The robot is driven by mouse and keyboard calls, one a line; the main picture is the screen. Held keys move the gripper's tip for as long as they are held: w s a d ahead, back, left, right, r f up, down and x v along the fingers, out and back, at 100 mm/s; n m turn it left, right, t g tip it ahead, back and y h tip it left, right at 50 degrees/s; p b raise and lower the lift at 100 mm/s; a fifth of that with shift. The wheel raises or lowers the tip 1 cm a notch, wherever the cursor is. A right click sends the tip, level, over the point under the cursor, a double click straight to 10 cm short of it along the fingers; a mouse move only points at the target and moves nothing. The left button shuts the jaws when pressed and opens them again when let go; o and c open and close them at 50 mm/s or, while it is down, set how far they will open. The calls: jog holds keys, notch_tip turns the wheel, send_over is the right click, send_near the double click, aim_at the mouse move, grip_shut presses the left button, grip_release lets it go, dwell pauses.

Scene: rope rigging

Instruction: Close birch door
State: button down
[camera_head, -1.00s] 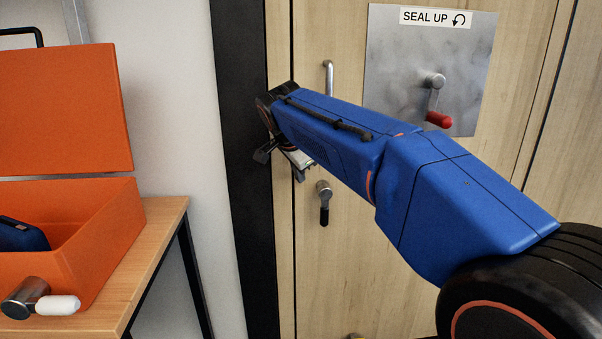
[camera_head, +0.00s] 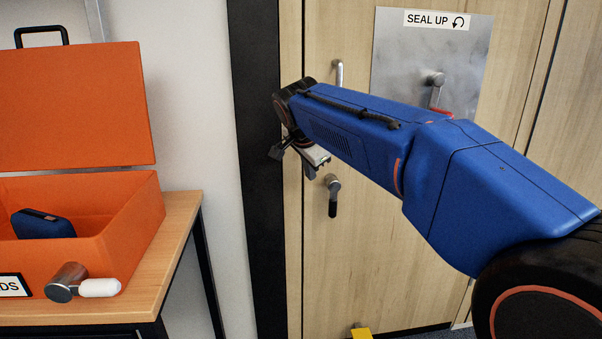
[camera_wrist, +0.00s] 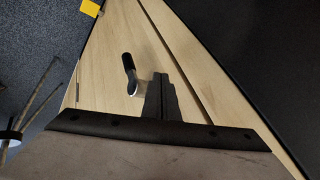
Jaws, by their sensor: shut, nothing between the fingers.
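The pale birch door (camera_head: 390,270) stands upright in front of me and looks flush, or nearly so, with the wooden strip on its left. A thin dark seam runs between them. Its lever handle (camera_head: 333,195) points down, with a black grip; the lever also shows in the wrist view (camera_wrist: 130,76). My gripper (camera_head: 310,172) is at the door's left edge, just above and left of the lever. In the wrist view its fingers (camera_wrist: 160,77) are together and empty, beside the lever. Whether they touch the door I cannot tell.
A metal plate (camera_head: 391,50) marked "SEAL UP" carries a crank (camera_head: 436,85), partly behind my arm. A vertical pull bar (camera_head: 339,73) sits above the lever. An orange open case (camera_head: 75,215) stands on a wooden table (camera_head: 180,225) at left. Something yellow (camera_head: 361,333) is low by the door.

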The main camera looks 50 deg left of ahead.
jog(key=s+a+v, duration=0.1)
jog(key=v, duration=0.8)
jog(key=shift+s, duration=0.15)
